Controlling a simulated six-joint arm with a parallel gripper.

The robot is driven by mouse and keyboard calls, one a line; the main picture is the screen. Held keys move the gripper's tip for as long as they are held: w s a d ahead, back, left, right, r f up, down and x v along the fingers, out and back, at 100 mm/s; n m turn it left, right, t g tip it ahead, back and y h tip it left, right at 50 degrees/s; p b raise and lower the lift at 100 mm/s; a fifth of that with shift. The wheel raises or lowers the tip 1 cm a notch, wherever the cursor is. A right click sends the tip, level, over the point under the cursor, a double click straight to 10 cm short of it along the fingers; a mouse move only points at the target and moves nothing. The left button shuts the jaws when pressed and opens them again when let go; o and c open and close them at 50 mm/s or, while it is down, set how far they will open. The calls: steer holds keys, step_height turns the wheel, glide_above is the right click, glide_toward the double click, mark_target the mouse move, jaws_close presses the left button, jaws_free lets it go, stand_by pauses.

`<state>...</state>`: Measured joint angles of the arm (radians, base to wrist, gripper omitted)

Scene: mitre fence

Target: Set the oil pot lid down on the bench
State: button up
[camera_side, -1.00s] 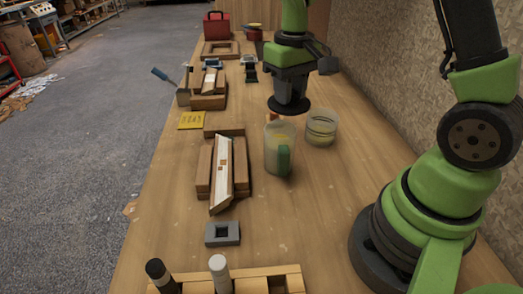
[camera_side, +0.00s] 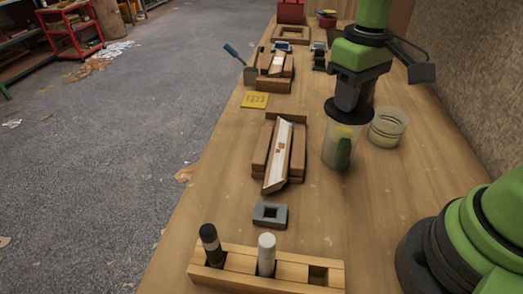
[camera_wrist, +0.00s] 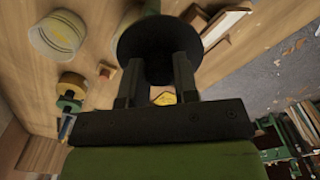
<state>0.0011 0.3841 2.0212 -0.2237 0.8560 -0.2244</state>
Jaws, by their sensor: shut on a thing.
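The oil pot lid is a dark round disc (camera_side: 348,113), held flat beneath my gripper (camera_side: 350,100).
A translucent round jar (camera_side: 388,128) stands right of the pot. A wooden fence with a pale strip (camera_side: 279,155) lies to its left. A grey square block (camera_side: 270,215) and a wooden rack (camera_side: 240,265) are nearer. Bare bench lies in front of the pot.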

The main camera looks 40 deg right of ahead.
steer(key=shift+w+a+f, duration=0.1)
steer(key=shift+w+a, duration=0.15)
steer(key=shift+w, duration=0.05)
steer(key=w+a+f+m, duration=0.35)
steer(key=w+a, duration=0.35)
steer(key=a, duration=0.3)
steer(key=a+f+m, duration=0.3)
steer(key=a, duration=0.5)
steer(key=a+f+m, duration=0.3)
steer(key=a+f, duration=0.1)
steer(key=a, duration=0.4)
steer(key=shift+n, duration=0.25)
steer(key=shift+s+d+f, duration=0.1)
steer(key=shift+f, duration=1.2)
steer(key=shift+s+d+f, duration=0.1)
steer(key=shift+f, duration=1.2)
steer(key=shift+f, duration=0.35)
steer(key=o, duration=1)
steer(key=shift+o, duration=0.2)
steer(key=shift+r, duration=0.15)
